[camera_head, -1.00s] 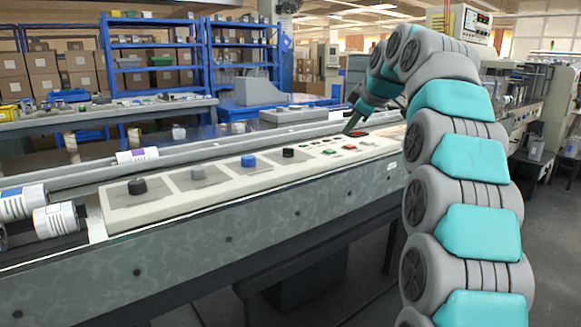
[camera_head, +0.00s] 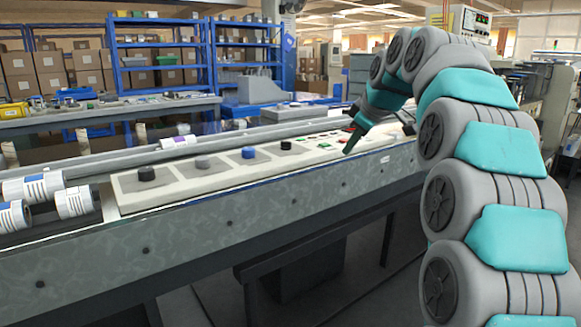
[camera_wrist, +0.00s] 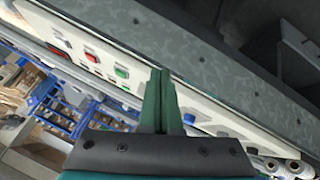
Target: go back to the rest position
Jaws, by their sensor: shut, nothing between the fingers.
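My gripper (camera_head: 349,147) is at the end of my grey and teal arm, in front of the right part of the control panel (camera_head: 205,183) in the head view. In the wrist view my gripper (camera_wrist: 161,72) shows two green fingers pressed together with nothing between them. The panel's buttons, a green one (camera_wrist: 122,71) and a red one (camera_wrist: 90,57), lie beyond and left of the fingertips there. The fingertips look apart from the panel, though the exact gap is hard to tell.
The long machine's grey front face (camera_head: 240,230) runs across below the panel. White rolls (camera_head: 33,187) sit at its left end. Black and blue knobs (camera_head: 248,153) stand on the panel. Blue shelves with boxes (camera_head: 160,55) are behind. Open floor lies in front.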

